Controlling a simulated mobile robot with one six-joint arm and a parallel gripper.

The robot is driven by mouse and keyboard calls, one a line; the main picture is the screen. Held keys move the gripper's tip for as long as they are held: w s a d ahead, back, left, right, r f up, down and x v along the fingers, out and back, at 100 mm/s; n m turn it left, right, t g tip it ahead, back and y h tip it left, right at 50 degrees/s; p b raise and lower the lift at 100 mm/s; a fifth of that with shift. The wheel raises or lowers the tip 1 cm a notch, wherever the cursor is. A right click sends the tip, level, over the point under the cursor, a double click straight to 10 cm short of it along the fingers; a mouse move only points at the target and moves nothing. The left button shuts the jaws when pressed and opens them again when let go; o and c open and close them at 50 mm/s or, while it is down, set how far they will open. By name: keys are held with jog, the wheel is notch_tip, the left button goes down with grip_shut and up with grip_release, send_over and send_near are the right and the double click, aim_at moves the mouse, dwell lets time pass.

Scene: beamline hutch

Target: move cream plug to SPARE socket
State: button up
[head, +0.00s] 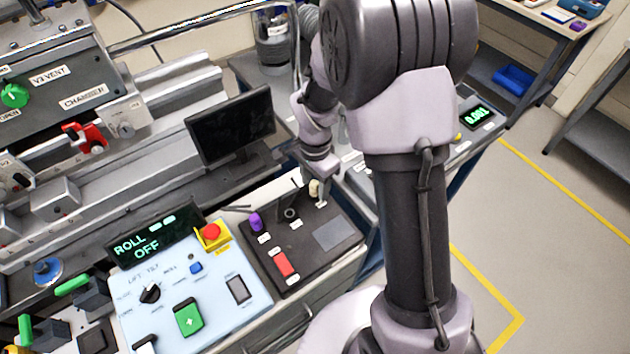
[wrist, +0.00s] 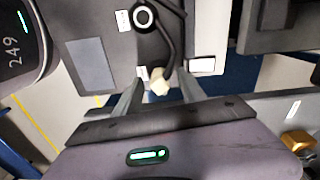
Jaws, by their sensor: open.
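The cream plug (head: 314,188) sits at the back right of the black panel (head: 318,260), under my arm. In the wrist view the cream plug (wrist: 158,84) lies between the two fingers of my gripper (wrist: 159,80), with a gap to each. A dark cable curves close by it. My gripper (head: 319,187) is open and low at the panel's far edge. A dark round socket with a pale ring (wrist: 143,16) shows ahead in the wrist view; the head view shows a round socket (head: 290,213) near the panel's middle. The small labels are unreadable, so I cannot tell which is SPARE.
A purple plug (head: 256,222) and a red switch (head: 283,263) are on the same panel, left of a grey plate (head: 335,234). The light blue control panel (head: 215,300) with a red emergency button (head: 211,231) adjoins it. A monitor (head: 230,125) stands behind.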

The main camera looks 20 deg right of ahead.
notch_tip(320, 180, up, 18)
jog(key=p, duration=0.6)
jog(key=s+a+r+n+t+b, duration=0.1)
jog(key=s+r+n+t, duration=0.1)
jog(key=s, duration=0.4)
jog(key=s+a+r+n+t+y+b, duration=0.1)
jog(key=s+r+n+t, duration=0.1)
jog(key=s, duration=0.4)
jog(key=s+a+r+n+t+y+b, duration=0.1)
jog(key=s+a+r+n+b, duration=0.1)
jog(key=s+r+n, duration=0.2)
jog(key=s, duration=0.3)
jog(key=shift+r+n+t, duration=0.25)
jog(key=shift+n+t, duration=0.05)
jog(key=shift+t, duration=0.1)
jog(key=shift+a, duration=0.15)
